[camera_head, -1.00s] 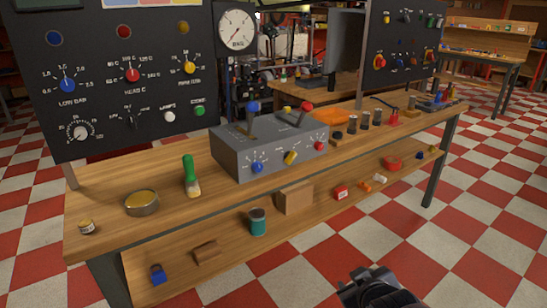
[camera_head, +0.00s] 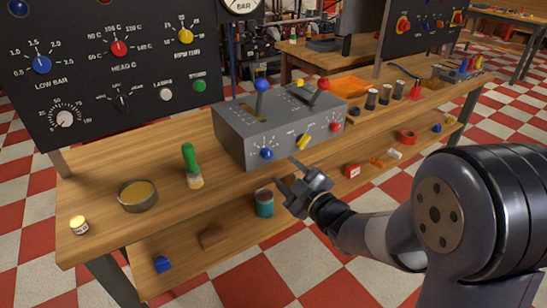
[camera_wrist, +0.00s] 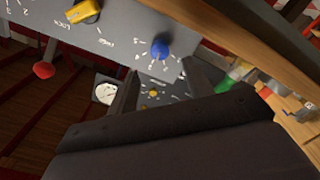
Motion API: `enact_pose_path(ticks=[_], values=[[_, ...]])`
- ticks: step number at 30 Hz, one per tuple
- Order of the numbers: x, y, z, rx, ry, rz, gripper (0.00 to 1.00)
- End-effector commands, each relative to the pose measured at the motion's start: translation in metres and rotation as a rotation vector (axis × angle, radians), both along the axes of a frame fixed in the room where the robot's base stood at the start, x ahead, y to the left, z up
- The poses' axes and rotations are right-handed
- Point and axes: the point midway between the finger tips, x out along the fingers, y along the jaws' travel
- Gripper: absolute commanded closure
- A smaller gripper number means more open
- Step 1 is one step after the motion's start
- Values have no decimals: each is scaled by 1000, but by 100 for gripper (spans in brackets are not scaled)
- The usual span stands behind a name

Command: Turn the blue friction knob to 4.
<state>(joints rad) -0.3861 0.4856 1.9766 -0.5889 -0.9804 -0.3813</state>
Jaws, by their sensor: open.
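The blue friction knob (camera_head: 266,154) is on the left of the grey box's (camera_head: 235,146) front face, with a printed number scale around it. It also shows in the wrist view (camera_wrist: 159,47), where the picture is roughly upside down. Which number the knob points at is too small to tell. My gripper (camera_head: 286,171) is open, its two fingers spread, in front of and slightly below and right of the knob. In the wrist view the knob appears just beyond and between the fingertips (camera_wrist: 160,70), apart from them. Nothing is held.
A yellow knob (camera_head: 303,142) and a red knob (camera_head: 335,127) sit right of the blue one. Blue (camera_head: 261,86) and red levers (camera_head: 323,85) rise from the box top. The lower shelf holds a teal can (camera_head: 265,203).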

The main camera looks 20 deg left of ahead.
Motion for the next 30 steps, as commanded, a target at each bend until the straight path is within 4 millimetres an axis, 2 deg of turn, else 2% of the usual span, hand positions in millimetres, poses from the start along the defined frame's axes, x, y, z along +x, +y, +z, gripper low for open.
enact_pose_path(ticks=[3,9,15,23,30], values=[[15,19,0,1,-1,2,51],[35,41,0,0,1,-1,51],[43,50,0,1,2,-2,51],[44,51,0,0,3,-3,51],[44,51,0,1,2,-2,70]])
